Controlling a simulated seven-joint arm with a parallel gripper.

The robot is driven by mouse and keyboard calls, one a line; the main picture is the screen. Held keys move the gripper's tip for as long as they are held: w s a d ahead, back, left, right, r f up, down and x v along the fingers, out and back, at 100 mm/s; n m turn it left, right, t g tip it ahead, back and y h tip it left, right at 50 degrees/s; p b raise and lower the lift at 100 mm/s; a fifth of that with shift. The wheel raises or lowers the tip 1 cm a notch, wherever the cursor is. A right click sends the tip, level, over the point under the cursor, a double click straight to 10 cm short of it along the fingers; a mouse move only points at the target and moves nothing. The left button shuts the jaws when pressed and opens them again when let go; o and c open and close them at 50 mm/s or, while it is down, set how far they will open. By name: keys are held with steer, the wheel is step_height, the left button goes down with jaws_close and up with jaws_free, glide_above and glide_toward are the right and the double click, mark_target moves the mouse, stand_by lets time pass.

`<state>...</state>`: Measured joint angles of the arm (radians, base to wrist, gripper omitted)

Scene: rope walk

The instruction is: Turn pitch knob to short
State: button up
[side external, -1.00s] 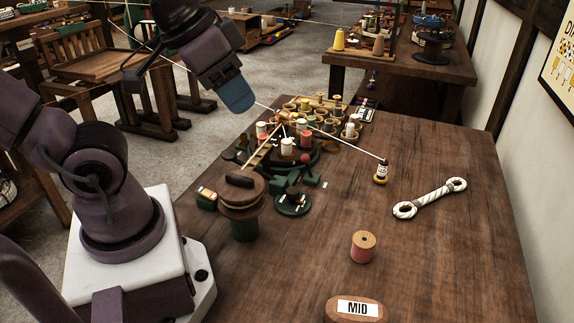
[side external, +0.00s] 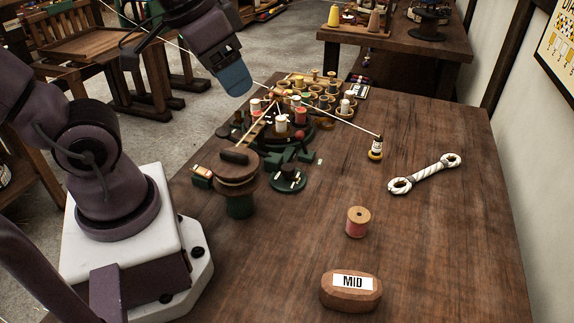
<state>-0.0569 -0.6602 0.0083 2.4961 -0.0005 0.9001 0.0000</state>
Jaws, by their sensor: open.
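My gripper (side external: 235,82) is at the upper middle, with a blue fingertip pointing down, above and left of the bobbin cluster. It is open and apart from everything on the bench. A small dark green round dial (side external: 288,180) with pale marks lies on the bench near the middle. Left of it stands a round wooden-topped drum (side external: 233,170) with a dark handle-like bar on top. I cannot tell which of these is the pitch knob, and any lettering on them is too small to read. A wooden block labelled MID (side external: 351,292) sits at the front.
Several bobbins (side external: 300,116) crowd the middle back. The bench's (side external: 450,260) right front is clear.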

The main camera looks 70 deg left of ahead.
steer(key=w+a+f+n+g+h, duration=0.1)
steer(key=w+a+f+n+g, duration=0.25)
steer(key=f+n, duration=0.2)
steer(key=n+t+h, duration=0.2)
steer(key=n, duration=1.9)
glide_toward(288, 167)
steer(key=x, duration=0.9)
steer(key=shift+f, duration=0.1)
steer(key=c, duration=0.9)
